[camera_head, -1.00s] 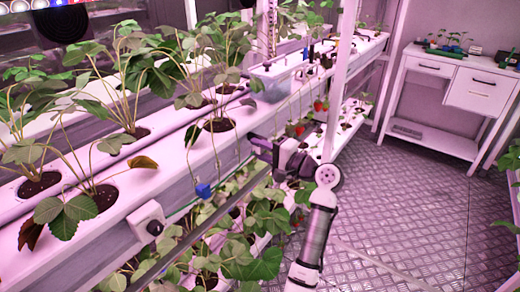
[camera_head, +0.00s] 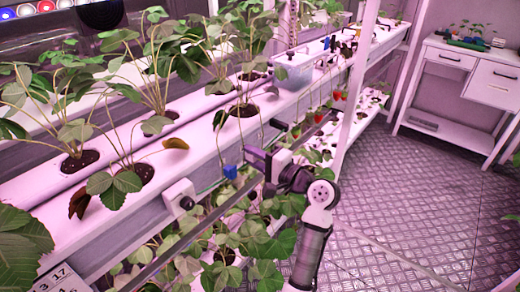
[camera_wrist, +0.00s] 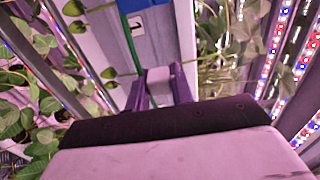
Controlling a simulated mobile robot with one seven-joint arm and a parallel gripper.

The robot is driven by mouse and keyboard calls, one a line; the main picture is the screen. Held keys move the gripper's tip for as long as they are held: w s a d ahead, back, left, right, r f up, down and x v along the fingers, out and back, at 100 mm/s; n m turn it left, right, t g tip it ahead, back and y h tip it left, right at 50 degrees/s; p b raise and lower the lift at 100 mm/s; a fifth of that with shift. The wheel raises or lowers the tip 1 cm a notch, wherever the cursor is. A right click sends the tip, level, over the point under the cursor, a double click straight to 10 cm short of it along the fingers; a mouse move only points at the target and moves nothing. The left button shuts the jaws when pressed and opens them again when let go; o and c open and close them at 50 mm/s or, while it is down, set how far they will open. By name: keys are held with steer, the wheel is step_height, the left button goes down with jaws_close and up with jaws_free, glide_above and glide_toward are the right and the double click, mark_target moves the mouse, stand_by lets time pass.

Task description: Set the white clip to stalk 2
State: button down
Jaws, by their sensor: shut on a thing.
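My gripper (camera_head: 258,160) is beside the front of the white growing gutter (camera_head: 215,158), just right of a small blue clip-like piece (camera_head: 230,172). In the wrist view my gripper (camera_wrist: 160,88) has its two purple fingers closed on a small pale piece, seemingly the white clip (camera_wrist: 160,75). A green line (camera_wrist: 130,42) runs up just left of the fingers. Thin stalks with green unripe fruit (camera_wrist: 110,72) reach in from the left. Stalks with red strawberries (camera_head: 336,95) hang farther along the gutter. I cannot tell which stalk is stalk 2.
A white box with a black knob (camera_head: 180,195) is fixed to the gutter front. A clear bin (camera_head: 294,72) stands on the gutter. A white post (camera_head: 355,105) rises behind my arm. Leafy plants fill the lower rack. The floor (camera_head: 420,205) at right is clear.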

steer(key=c, duration=1.2)
jaws_free()
steer(key=b+v, duration=0.3)
steer(key=v, duration=1.1)
